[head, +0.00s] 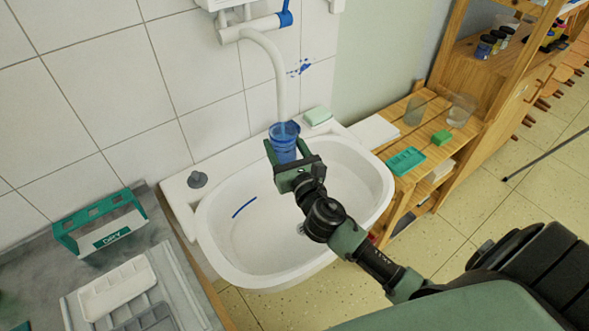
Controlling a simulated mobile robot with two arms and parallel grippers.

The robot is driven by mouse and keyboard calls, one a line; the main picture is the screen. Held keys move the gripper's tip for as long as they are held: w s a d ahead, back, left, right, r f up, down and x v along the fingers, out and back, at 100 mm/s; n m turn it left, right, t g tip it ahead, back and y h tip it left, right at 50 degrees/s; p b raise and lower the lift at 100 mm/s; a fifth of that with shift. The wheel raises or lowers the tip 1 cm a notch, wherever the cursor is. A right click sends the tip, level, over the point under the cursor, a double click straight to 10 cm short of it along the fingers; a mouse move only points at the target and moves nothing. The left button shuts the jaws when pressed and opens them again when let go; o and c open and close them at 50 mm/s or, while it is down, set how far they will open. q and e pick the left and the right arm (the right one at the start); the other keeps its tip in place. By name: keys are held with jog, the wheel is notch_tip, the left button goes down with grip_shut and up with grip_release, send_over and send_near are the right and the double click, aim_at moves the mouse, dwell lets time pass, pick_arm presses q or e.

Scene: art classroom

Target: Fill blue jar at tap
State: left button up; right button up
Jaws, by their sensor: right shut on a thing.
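The blue jar (284,130) is under the end of the white tap spout (281,88), over the back of the white sink (255,262). My right gripper (284,155) is shut on the jar, with a finger on each side of it. The jar looks upright. The spout's end meets the jar's mouth in the picture, and I cannot tell whether water is running or how full the jar is. The tap has a blue handle (284,17). My left gripper is not in view.
A green-and-white box (100,225) and white trays (118,287) lie on the left counter. A pale green soap bar (318,116) lies on the sink's back ledge.

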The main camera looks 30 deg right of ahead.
jog(key=shift+s, duration=0.1)
jog(key=shift+s+a+r, duration=0.1)
jog(key=shift+s+a, duration=0.05)
jog(key=shift+s, duration=1.05)
jog(key=shift+s+a+f, duration=0.1)
jog(key=shift+s+a, duration=0.1)
jog(key=shift+s, duration=1.05)
jog(key=shift+s+a+r, duration=0.1)
jog(key=shift+s+a, duration=0.05)
jog(key=shift+s, duration=1.05)
jog(key=shift+s+a, duration=0.1)
jog(key=shift+s, duration=0.35)
jog(key=b, duration=0.2)
send_near(288, 154)
jog(key=shift+s+a, duration=0.1)
jog(key=shift+s, duration=0.55)
